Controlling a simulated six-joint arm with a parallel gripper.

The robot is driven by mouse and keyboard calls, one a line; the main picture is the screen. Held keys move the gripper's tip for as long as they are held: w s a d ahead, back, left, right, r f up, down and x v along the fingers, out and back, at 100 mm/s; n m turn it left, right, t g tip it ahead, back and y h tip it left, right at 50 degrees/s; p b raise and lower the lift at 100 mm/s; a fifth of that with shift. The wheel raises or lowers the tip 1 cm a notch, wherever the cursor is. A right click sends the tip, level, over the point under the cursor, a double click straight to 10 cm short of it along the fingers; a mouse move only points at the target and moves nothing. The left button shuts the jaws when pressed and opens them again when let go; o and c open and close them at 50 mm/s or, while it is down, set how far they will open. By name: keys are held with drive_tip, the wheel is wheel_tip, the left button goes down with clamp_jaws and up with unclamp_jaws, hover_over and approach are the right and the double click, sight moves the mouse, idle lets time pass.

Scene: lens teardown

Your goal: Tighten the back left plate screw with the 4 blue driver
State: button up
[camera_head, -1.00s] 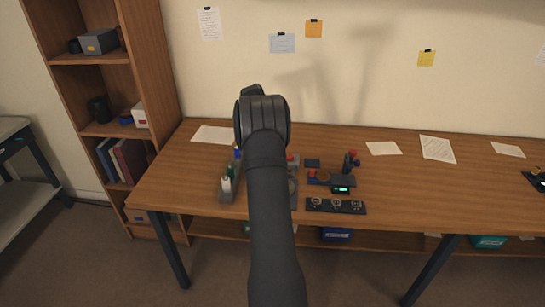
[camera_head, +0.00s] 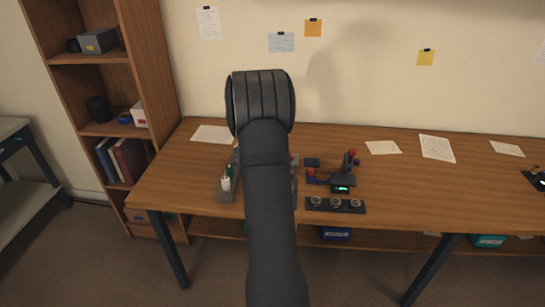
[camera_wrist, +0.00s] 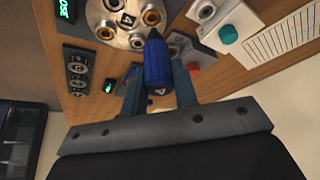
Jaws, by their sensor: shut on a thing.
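My gripper (camera_wrist: 157,72) is shut on the blue driver (camera_wrist: 158,62), which has a 4 on its handle end. The driver's narrow tip points toward the round metal plate (camera_wrist: 117,36) at the top of the wrist view. The plate carries gold and silver ringed fittings and a dark square mark. The tip overlaps the plate's lower edge in the picture; I cannot tell whether it touches a screw. The back left plate screw cannot be singled out. In the head view my own arm hides the gripper, driver and plate.
A dark panel with several dials (camera_head: 335,204) lies right of my arm, below a small stand with a green display (camera_head: 341,189). A driver rack (camera_head: 227,188) stands on the left. A teal button (camera_wrist: 228,34) shows in the wrist view. The table's right half is mostly clear.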

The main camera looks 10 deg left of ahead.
drive_tip(key=n+y, duration=0.1)
drive_tip(key=n, duration=0.2)
drive_tip(key=f+n+t+y, duration=0.1)
drive_tip(key=n, duration=0.1)
drive_tip(key=shift+n, duration=0.4)
drive_tip(key=shift+f, duration=0.35)
drive_tip(key=shift+f, duration=0.7)
idle(0.9)
drive_tip(key=shift+m+h, duration=0.7)
drive_tip(key=shift+m, duration=1.1)
drive_tip(key=shift+g, duration=0.3)
drive_tip(key=shift+m, duration=0.5)
drive_tip(key=shift+m+g+h, duration=0.5)
drive_tip(key=shift+m, duration=0.8)
